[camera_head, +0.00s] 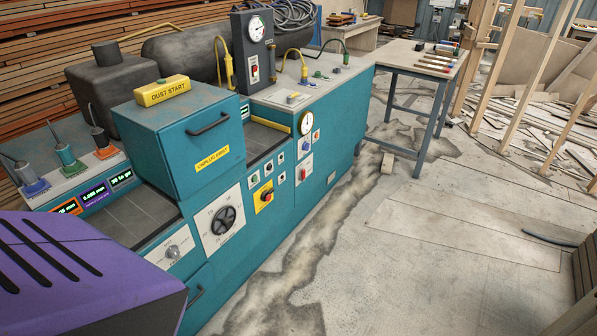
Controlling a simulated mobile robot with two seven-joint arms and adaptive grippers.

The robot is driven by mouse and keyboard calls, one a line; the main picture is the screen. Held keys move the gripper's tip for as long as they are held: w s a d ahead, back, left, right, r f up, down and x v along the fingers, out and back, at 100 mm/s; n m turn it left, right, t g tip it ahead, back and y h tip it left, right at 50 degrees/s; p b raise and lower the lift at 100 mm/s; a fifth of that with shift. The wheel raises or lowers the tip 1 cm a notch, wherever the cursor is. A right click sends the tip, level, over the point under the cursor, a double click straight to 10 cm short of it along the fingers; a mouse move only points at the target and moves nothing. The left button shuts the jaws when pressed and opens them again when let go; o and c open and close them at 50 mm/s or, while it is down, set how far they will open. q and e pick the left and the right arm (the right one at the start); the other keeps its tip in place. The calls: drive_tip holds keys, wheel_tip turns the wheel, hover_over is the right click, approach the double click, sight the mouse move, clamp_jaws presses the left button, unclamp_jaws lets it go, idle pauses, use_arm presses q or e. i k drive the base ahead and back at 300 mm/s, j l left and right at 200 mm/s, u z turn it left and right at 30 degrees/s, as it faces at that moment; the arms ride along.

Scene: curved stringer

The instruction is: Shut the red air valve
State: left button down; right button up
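I cannot pick out a red air valve with certainty. A small red control on a white plate (303,173) sits on the teal machine's front at its right end, below the round gauge (306,123). Another red part (254,69) shows on the dark upright box (255,50) on the machine's top, under a second gauge. Both are too small to tell open from shut. Neither gripper is in view.
A side table (407,58) stands behind right. The floor (400,250) in front is mostly clear; timber lies far right.

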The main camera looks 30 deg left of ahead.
sight(302, 178)
drive_tip(key=i+j, duration=0.3)
drive_tip(key=i, duration=0.15)
drive_tip(key=i+j+u, duration=0.1)
drive_tip(key=i+j, duration=0.5)
drive_tip(key=i, duration=0.3)
